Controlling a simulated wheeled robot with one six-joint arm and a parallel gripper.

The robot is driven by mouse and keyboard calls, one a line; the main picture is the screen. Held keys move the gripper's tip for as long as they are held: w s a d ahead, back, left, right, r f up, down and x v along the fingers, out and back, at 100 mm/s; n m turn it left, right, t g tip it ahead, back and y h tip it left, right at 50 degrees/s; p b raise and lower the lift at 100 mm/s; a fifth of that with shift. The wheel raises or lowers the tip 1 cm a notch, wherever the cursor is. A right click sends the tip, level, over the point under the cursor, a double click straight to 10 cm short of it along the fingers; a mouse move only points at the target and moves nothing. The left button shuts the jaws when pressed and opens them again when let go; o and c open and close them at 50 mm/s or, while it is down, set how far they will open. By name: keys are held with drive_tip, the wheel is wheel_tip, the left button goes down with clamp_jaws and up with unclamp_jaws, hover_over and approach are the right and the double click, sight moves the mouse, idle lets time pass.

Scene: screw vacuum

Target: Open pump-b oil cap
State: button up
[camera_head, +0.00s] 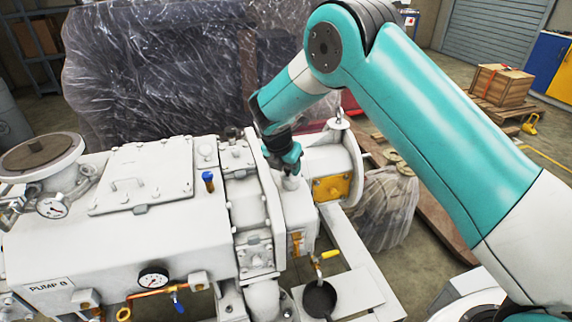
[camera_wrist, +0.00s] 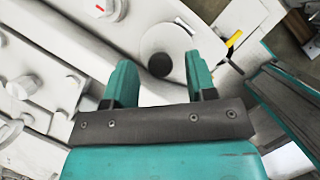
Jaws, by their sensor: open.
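Pump B is the large white machine (camera_head: 190,240) with a "PUMP B" label at its lower left. A small white cap-like fitting (camera_head: 291,183), which looks like the oil cap, stands on top of the pump's right housing. My gripper (camera_head: 287,165) is just above it, pointing down. In the wrist view my gripper (camera_wrist: 160,78) has its two teal fingers apart with nothing held between them. A round pale part with a dark spot (camera_wrist: 166,38) shows beyond and between the fingertips. I cannot tell whether the fingers touch the fitting.
A yellow-handled valve (camera_head: 328,255) and a dark round pan (camera_head: 320,299) are at the pump's lower right. A blue-topped fitting (camera_head: 208,181) stands left of my gripper. A plastic-wrapped machine (camera_head: 160,80) is behind. A wooden crate (camera_head: 501,86) sits on a pallet at right.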

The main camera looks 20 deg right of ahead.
drive_tip(key=shift+f, duration=0.2)
drive_tip(key=shift+c, duration=0.2)
drive_tip(key=c, duration=0.9)
